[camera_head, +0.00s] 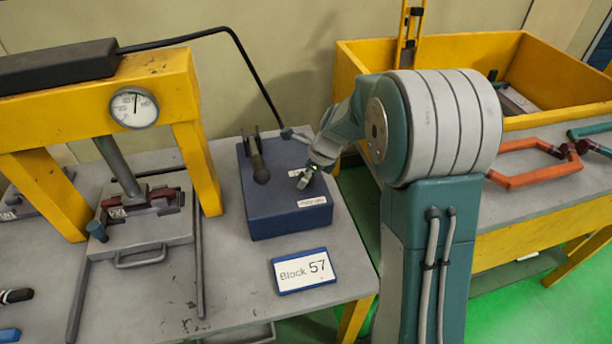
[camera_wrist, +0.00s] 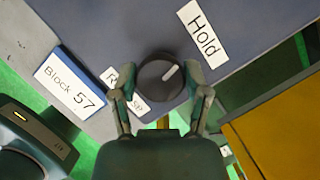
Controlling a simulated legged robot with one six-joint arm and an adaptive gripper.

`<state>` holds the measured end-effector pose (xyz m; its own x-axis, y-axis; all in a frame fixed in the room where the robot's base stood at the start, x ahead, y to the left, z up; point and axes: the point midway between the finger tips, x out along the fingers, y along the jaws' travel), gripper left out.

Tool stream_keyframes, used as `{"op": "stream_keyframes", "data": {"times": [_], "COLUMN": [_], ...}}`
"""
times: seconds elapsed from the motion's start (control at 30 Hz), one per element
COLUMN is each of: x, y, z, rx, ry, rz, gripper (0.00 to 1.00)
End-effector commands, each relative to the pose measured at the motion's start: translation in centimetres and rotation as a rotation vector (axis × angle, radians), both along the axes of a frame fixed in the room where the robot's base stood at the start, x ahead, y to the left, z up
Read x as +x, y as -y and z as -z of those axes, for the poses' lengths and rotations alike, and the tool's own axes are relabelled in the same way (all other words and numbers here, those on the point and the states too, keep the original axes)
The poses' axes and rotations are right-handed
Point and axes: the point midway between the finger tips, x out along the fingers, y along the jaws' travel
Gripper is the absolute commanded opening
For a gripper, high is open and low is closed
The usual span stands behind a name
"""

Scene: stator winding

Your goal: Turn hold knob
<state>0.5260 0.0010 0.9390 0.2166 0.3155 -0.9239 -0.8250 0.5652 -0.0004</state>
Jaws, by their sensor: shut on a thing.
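The hold knob (camera_wrist: 161,78) is a round dark knob with a light pointer line, on top of a blue control box (camera_head: 268,215). My gripper (camera_wrist: 160,82) has one finger on each side of the knob and is shut on it. In the wrist view the pointer leans up and to the right, toward the "Hold" label (camera_wrist: 203,34). A second label (camera_wrist: 125,92), partly hidden by a finger, lies on the other side. In the head view my gripper (camera_head: 305,178) is at the box's right part and mostly covers the knob.
A "Block 57" sign (camera_head: 304,270) lies in front of the box on the grey table (camera_head: 240,300). A dark lever (camera_head: 258,165) stands on the box's left part. A yellow press with a gauge (camera_head: 134,107) is at left. A yellow-sided bench (camera_head: 545,225) is at right.

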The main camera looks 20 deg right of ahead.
Motion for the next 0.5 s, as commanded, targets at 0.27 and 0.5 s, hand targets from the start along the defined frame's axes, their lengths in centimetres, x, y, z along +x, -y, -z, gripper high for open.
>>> {"op": "stream_keyframes", "data": {"times": [0.27, 0.5], "x": [0.02, 0.02], "y": [0.06, 0.05], "z": [0.23, 0.24], "rx": [-0.001, 0.0], "ry": [-0.003, -0.003], "rz": [-0.254, -0.483], "gripper": [0.13, 0.13]}}
